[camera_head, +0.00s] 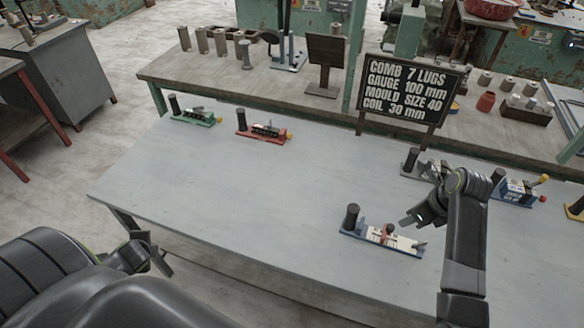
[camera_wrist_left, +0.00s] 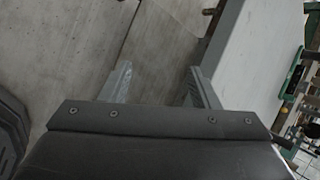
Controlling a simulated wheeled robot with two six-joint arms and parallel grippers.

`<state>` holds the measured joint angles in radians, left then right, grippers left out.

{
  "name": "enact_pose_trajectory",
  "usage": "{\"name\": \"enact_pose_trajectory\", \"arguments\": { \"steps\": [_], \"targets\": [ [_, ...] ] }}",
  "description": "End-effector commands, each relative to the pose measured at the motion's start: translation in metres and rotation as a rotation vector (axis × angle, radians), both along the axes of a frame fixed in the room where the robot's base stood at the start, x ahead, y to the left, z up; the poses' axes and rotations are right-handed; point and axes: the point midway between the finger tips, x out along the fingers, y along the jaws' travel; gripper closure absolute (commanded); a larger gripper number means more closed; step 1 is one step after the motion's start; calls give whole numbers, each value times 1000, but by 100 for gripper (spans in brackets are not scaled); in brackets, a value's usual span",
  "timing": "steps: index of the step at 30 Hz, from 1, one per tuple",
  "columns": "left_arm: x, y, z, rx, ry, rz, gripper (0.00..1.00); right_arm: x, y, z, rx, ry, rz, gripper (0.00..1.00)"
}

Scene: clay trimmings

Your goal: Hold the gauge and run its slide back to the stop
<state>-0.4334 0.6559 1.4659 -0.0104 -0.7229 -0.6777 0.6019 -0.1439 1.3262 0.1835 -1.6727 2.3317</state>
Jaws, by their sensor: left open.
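A gauge with a blue base, a pale scale plate (camera_head: 404,243), a black upright knob at its left end and a small brown slide (camera_head: 388,230) near its middle lies on the grey table. My right gripper (camera_head: 410,218) hangs just above and behind the gauge's right half. It looks apart from the gauge, and its jaw gap is not clear. My left gripper (camera_head: 160,262) is off the table's front left edge, far from the gauge. The left wrist view shows its two fingers (camera_wrist_left: 158,85) apart with nothing between them.
Similar green (camera_head: 196,117), red (camera_head: 263,133), grey (camera_head: 408,170) and blue (camera_head: 515,192) devices stand along the table's back. A black sign (camera_head: 412,92) stands behind them, reading "GAUGE 100 mm" among other lines. The table's middle (camera_head: 260,200) is clear.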

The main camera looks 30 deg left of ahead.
Motion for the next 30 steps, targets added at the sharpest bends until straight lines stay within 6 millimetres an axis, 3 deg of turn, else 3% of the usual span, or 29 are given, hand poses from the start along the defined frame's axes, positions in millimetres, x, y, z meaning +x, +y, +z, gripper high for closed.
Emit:
{"name": "enact_pose_trajectory", "arguments": {
  "steps": [1,3,9,14,20,26,30],
  "targets": [
    [12,6,23,47,12,-63,44,0,0,0,0,0,0,64],
    [26,10,50,107,38,-141,44,0,0,0,0,0,0,64],
    [80,-2,116,247,109,-296,44,0,0,0,0,0,0,64],
    [117,-24,115,209,135,-241,44,0,0,0,0,0,0,64],
    [168,-72,99,83,155,-162,44,0,0,0,0,0,0,64],
    [224,-144,93,-69,191,-136,44,0,0,0,0,0,0,64],
    [263,-206,100,-175,230,-156,44,0,0,0,0,0,0,64]
  ]
}}
